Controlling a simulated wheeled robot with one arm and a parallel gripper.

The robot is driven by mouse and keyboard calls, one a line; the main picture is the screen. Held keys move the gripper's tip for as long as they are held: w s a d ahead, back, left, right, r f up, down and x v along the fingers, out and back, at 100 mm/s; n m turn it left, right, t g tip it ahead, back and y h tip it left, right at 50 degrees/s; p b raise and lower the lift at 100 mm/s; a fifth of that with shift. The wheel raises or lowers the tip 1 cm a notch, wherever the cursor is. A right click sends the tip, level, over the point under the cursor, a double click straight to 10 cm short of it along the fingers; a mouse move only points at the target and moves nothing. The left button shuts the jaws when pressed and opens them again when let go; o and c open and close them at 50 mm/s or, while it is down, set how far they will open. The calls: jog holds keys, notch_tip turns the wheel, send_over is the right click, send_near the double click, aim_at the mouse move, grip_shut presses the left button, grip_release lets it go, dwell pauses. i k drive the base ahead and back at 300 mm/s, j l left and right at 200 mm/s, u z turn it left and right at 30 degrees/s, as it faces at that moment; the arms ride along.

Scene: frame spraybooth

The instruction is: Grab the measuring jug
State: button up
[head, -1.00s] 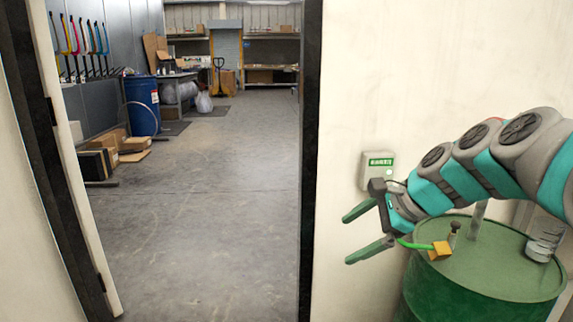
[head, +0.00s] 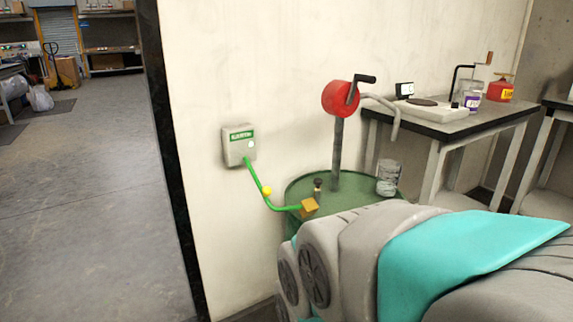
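A greyish, partly see-through cylindrical container (head: 388,178) stands upright on the right side of the green drum's top (head: 350,190). It may be the measuring jug, but its markings and any handle are too small to make out. Another small container with a purple label (head: 472,97) stands on the bench at the back right. My arm fills the lower right and hides the drum's front. My gripper is out of view.
A red hand pump with a crank (head: 341,99) rises from the drum. A green cable runs from the wall box (head: 239,145) to a yellow clamp (head: 309,207) on the drum. The bench (head: 440,118) holds a scale and red can (head: 500,91). The doorway floor (head: 90,200) is clear.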

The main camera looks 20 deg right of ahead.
aim_at(389, 172)
jog(key=z, duration=0.8)
jog(key=i+l+u, duration=0.15)
jog(key=l, duration=0.4)
jog(key=l+u, duration=0.15)
jog(key=l, duration=0.45)
jog(key=i, duration=0.05)
